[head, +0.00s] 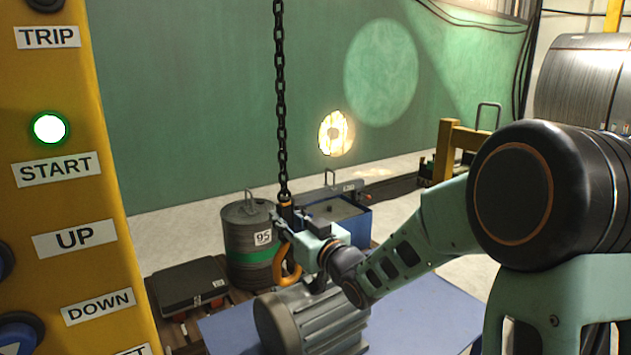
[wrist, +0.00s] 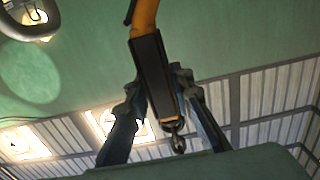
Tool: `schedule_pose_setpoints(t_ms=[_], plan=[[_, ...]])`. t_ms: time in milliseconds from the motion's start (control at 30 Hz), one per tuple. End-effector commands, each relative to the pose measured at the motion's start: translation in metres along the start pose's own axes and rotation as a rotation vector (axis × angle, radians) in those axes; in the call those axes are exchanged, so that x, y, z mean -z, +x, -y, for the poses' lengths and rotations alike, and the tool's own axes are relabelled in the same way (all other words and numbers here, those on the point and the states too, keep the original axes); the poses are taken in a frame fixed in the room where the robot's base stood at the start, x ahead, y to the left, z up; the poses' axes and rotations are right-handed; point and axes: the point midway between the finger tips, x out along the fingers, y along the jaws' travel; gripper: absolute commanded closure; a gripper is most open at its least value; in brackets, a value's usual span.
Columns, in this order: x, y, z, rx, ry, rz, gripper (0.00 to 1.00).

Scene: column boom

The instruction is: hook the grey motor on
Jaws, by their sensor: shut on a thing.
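The grey motor (head: 312,322), a ribbed cylinder, lies on a blue surface in the head view. The orange hook (head: 291,268) hangs from a dark block on the black chain (head: 281,100), just above the motor's top. My gripper (head: 284,222) is shut on the hook block. In the wrist view the fingers of my gripper (wrist: 157,85) press on both sides of the black hook block (wrist: 152,72). The orange shank of the hook (wrist: 144,18) runs out of the picture there. My gripper and arm partly cover the motor's top, so I cannot tell whether the hook is through an eye.
A yellow control panel (head: 112,190) with START, UP and DOWN labels fills the left side. A drum marked 95 (head: 250,262), a black case (head: 188,287) and a blue bin (head: 357,222) stand behind the motor. The blue surface (head: 425,318) is clear at right.

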Motion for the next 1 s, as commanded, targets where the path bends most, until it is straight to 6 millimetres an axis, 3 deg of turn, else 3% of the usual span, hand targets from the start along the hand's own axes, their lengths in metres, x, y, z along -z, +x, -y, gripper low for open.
schedule_pose_setpoints(t_ms=[233,633,1000], plan=[[0.007,0.0,-0.004,0.0,-0.003,-0.01,1.0],[0.019,-0.001,-0.029,0.0,-0.003,-0.013,1.0],[0.019,-0.001,-0.031,0.001,-0.004,-0.013,1.0]])
